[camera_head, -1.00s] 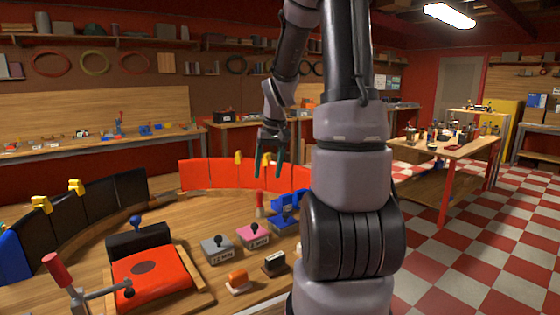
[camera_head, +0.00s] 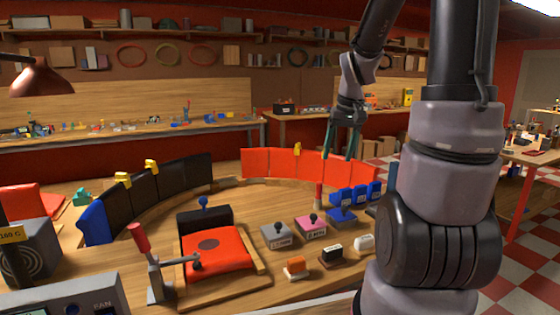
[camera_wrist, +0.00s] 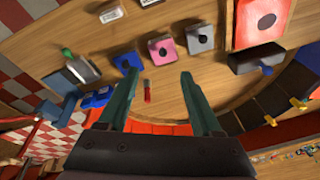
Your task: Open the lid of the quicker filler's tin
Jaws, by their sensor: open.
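A grey tin (camera_head: 276,236), a pink tin (camera_head: 311,229) and a blue tin (camera_head: 341,215) stand in a row on the bench, each with a small knob on top. Their front labels are too small to read surely. The wrist view shows the blue tin (camera_wrist: 127,63), pink tin (camera_wrist: 165,48) and grey tin (camera_wrist: 199,38) beyond my fingertips. All three lids look shut. My gripper (camera_head: 341,152) is open and empty, pointing down, well above the bench and behind the tins. In the wrist view the gripper (camera_wrist: 158,78) has its fingers wide apart, touching nothing.
Orange (camera_head: 295,267), black (camera_head: 331,256) and white (camera_head: 364,243) small pieces lie in front. Curved red panels (camera_head: 285,164) edge the bench behind.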

